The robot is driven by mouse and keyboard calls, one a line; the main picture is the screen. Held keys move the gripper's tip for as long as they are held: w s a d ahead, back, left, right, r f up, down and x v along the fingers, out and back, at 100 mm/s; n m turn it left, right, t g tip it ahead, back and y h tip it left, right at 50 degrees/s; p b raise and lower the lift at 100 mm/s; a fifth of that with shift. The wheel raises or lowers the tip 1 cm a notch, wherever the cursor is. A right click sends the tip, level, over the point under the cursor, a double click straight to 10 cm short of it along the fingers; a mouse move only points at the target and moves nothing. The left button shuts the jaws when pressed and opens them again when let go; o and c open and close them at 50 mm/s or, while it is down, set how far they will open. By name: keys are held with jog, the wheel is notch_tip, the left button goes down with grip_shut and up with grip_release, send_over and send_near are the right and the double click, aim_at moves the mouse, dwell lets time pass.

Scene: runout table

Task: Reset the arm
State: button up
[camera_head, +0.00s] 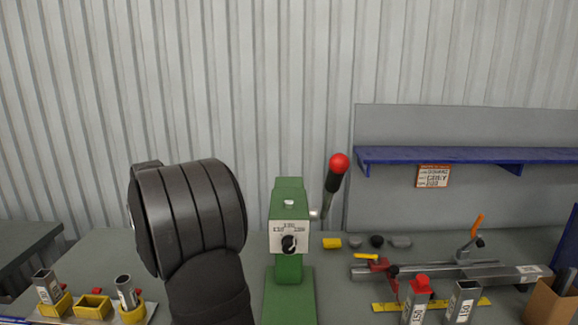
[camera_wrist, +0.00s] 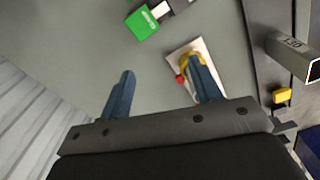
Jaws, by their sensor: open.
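My black arm (camera_head: 195,220) rises at the left of the middle in the head view and hides part of the table behind it. My gripper is out of sight in that view.
A green press (camera_head: 288,240) with a red-knobbed lever (camera_head: 338,162) stands beside my arm. Yellow holders with metal tubes (camera_head: 128,290) are at left. A clamp rail (camera_head: 450,270), upright tubes (camera_head: 464,302) and a cardboard box (camera_head: 550,303) are at right. A blue shelf (camera_head: 450,155) hangs behind.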

jog(key=s+d+f, duration=0.1)
jog(key=s+d, duration=0.1)
jog(key=s, duration=0.7)
jog(key=s+d, duration=0.2)
jog(key=s, duration=0.7)
jog(key=s+a+f, duration=0.3)
jog(key=a+f, duration=0.3)
jog(key=a, duration=0.4)
jog(key=shift+s+f+n, duration=0.25)
jog(key=shift+s+n, duration=0.15)
